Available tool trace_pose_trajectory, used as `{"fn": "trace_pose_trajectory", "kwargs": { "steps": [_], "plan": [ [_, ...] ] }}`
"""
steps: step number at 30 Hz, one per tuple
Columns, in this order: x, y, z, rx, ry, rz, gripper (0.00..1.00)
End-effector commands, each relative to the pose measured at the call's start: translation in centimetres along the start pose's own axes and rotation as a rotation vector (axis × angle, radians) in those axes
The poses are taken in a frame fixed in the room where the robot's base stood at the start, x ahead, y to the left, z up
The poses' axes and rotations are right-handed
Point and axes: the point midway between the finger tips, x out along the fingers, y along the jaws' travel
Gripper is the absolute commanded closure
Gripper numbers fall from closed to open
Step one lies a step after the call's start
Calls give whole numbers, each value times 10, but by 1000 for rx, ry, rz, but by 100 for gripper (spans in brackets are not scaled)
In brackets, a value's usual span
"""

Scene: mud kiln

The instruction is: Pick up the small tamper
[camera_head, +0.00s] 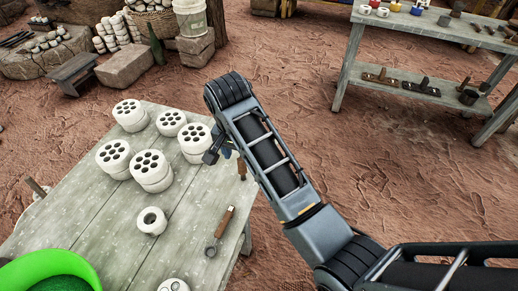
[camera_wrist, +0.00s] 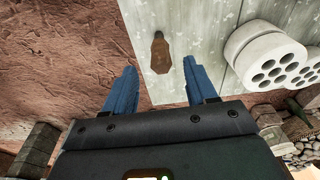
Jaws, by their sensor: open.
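A small brown wooden piece, which looks like the small tamper (camera_wrist: 161,50), lies on the grey plank table near its edge in the wrist view. In the head view a bit of it (camera_head: 241,169) shows at the table's right edge, beside my arm, partly hidden. My gripper (camera_wrist: 159,66) has its two blue fingers wide apart, with nothing between them. The tamper shows beyond the fingertips, roughly centred between them. In the head view my gripper (camera_head: 214,150) is above the table's far right part, mostly hidden by my arm.
The table (camera_head: 90,224) holds several white perforated cylinders (camera_head: 151,166), a white ring-shaped piece (camera_head: 151,221), a wooden-handled loop tool (camera_head: 221,231) and a green bowl (camera_head: 50,272). A grey shelf table (camera_head: 395,88) stands at the upper right. Bare ground lies between the tables.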

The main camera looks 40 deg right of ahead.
Motion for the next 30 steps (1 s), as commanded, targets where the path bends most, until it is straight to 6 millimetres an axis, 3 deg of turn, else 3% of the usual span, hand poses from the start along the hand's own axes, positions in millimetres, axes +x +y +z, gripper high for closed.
{"fn": "trace_pose_trajectory", "kwargs": {
  "steps": [5, 22, 30],
  "plan": [
    [-4, -6, -1, 18, -21, 20, 43],
    [62, -3, 6, 17, -20, 19, 43],
    [70, -3, 6, 17, -19, 17, 43]
  ]
}}
